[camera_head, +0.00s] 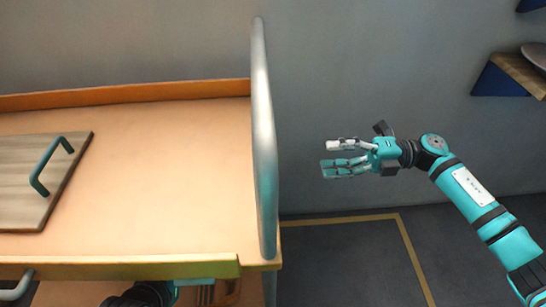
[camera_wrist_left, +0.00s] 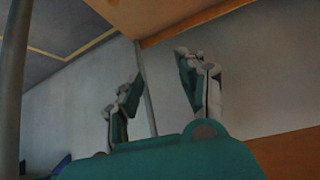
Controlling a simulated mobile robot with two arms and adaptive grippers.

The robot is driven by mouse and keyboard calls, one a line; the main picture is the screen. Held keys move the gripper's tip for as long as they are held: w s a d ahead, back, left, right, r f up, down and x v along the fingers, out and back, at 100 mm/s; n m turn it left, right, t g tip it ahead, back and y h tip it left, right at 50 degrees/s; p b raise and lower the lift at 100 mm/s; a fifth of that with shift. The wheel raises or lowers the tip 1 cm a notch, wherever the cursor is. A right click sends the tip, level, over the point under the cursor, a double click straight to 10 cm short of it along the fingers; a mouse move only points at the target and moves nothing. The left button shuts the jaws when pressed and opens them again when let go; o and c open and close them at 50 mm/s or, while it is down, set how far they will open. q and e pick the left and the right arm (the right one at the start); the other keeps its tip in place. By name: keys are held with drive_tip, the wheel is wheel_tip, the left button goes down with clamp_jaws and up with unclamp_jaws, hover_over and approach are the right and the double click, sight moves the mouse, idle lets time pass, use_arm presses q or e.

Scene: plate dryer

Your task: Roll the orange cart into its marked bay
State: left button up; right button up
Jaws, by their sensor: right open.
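The orange cart (camera_head: 180,150) fills the left of the head view, with an upright metal bar (camera_head: 264,150) at its right end. The marked bay shows as a tan tape outline (camera_head: 340,219) on the dark floor to the right of the cart; its left part is hidden behind the cart. My right gripper (camera_head: 338,158) is open and empty, right of the bar and apart from it, pointing left. My left arm shows only partly below the cart's top. In the left wrist view my left gripper (camera_wrist_left: 160,75) has its fingers spread, with a thin post behind them.
A wooden board (camera_head: 35,180) with a teal handle (camera_head: 48,165) lies on the cart's top. A grey wall (camera_head: 380,70) stands behind. A wall shelf (camera_head: 512,75) with a plate juts out at upper right. The floor inside the visible tape is clear.

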use_arm(q)
drive_tip(key=s+a+f+g+y+p, duration=0.1)
drive_tip(key=s+a+g+p, duration=0.1)
drive_tip(key=s, duration=0.6)
drive_tip(key=g+p, duration=0.1)
drive_tip(key=g, duration=0.1)
drive_tip(key=shift+s+a+f+g, duration=0.15)
drive_tip(key=shift+s+a+g, duration=0.15)
drive_tip(key=shift+a+g, duration=0.1)
use_arm(e)
drive_tip(key=a, duration=1.4)
drive_tip(key=shift+a, duration=0.2)
drive_tip(key=shift+c, duration=0.4)
clamp_jaws()
